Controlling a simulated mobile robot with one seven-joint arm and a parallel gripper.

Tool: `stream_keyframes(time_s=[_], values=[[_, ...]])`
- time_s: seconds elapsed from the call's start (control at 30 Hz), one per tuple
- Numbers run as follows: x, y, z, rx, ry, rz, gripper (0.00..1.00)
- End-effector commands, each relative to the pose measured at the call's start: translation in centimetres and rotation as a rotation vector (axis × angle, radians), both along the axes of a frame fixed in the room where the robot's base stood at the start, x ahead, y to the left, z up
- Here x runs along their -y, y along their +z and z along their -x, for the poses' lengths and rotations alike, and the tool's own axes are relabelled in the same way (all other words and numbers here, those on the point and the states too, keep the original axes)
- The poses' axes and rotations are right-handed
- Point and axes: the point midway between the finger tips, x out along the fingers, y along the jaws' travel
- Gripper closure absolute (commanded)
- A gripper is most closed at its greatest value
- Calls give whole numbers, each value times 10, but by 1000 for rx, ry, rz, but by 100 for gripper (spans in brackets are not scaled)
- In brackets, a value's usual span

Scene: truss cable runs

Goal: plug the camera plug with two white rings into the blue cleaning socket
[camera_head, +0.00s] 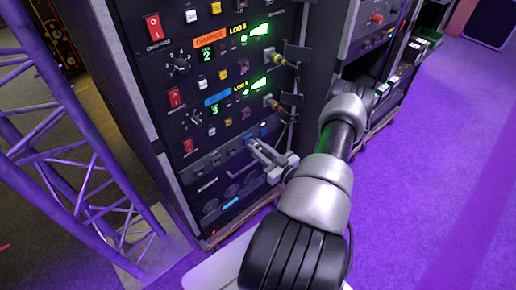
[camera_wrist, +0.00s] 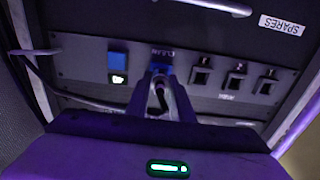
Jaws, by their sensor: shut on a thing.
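The blue cleaning socket (camera_wrist: 160,69) is under the label CLEAN on the grey panel in the wrist view. My gripper (camera_wrist: 162,84) points straight at it, with its fingertips close to the panel. The gripper is shut on a plug (camera_wrist: 159,90), of which a pale band and a dark cable curving below show between the fingers. Its rings cannot be counted, and whether its tip is inside the socket is hidden. In the head view my gripper (camera_head: 256,146) reaches the low panel of the rack, and the plug cannot be made out there.
Several black sockets (camera_wrist: 202,72) lie right of the blue one, and a blue square button (camera_wrist: 118,61) lies left. Rack cable plugs (camera_head: 278,60) stick out above my gripper. A purple truss (camera_head: 85,150) stands at left. Purple floor (camera_head: 430,170) is open at right.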

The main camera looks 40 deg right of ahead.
Motion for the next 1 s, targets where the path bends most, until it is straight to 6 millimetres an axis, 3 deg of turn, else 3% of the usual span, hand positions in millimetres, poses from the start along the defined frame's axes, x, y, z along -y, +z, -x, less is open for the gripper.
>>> stream_keyframes(time_s=[0.5,0.53,0.63,1.0], values=[[-1,-1,-6,1,0,0,100],[-1,0,-5,0,0,0,74],[-1,0,-5,0,0,0,57],[-1,0,-5,-1,0,0,57]])
